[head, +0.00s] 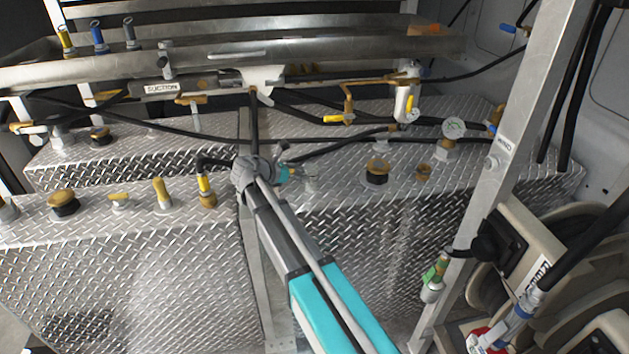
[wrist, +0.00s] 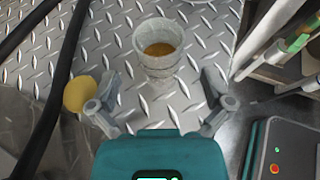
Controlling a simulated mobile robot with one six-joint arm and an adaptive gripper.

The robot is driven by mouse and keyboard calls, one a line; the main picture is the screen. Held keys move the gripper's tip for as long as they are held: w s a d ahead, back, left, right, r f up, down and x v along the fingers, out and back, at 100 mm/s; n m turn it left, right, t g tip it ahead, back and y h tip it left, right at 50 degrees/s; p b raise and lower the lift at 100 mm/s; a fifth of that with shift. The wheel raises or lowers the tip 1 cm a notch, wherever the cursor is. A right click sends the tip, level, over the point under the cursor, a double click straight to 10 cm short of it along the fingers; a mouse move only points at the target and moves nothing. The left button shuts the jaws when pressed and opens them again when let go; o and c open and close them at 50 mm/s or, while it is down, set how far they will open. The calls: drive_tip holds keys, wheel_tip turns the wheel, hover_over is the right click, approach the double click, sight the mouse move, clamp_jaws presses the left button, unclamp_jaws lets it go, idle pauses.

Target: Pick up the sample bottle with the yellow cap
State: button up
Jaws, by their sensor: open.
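In the head view, a slim upright piece with a yellow top (head: 67,40) stands at the upper left beside ones with blue and grey tops; it looks most like the yellow-capped sample bottle, but is too small to be sure. My gripper (head: 305,177) is at the middle, well right of and below it, over the tank tops. In the wrist view my gripper (wrist: 160,98) is open and empty. A grey cup-like fitting (wrist: 158,62) with an amber inside stands just beyond and between the fingers. A round yellow thing (wrist: 79,94) shows beside the left finger.
Diamond-plate tanks (head: 130,270) carry several brass and yellow fittings. A metal rail (head: 230,50) with valves and black hoses crosses behind. A slanted metal post (head: 490,180) and hose reels (head: 570,245) stand at right. A green-labelled bottle-like piece (head: 434,275) is by the post.

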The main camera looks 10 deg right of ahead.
sight(305, 173)
drive_tip(key=shift+b+x, duration=0.9)
drive_tip(key=shift+x, duration=1.55)
drive_tip(key=shift+c, duration=0.3)
drive_tip(key=c, duration=1.2)
drive_tip(key=shift+c, duration=0.2)
drive_tip(key=shift+r, duration=0.1)
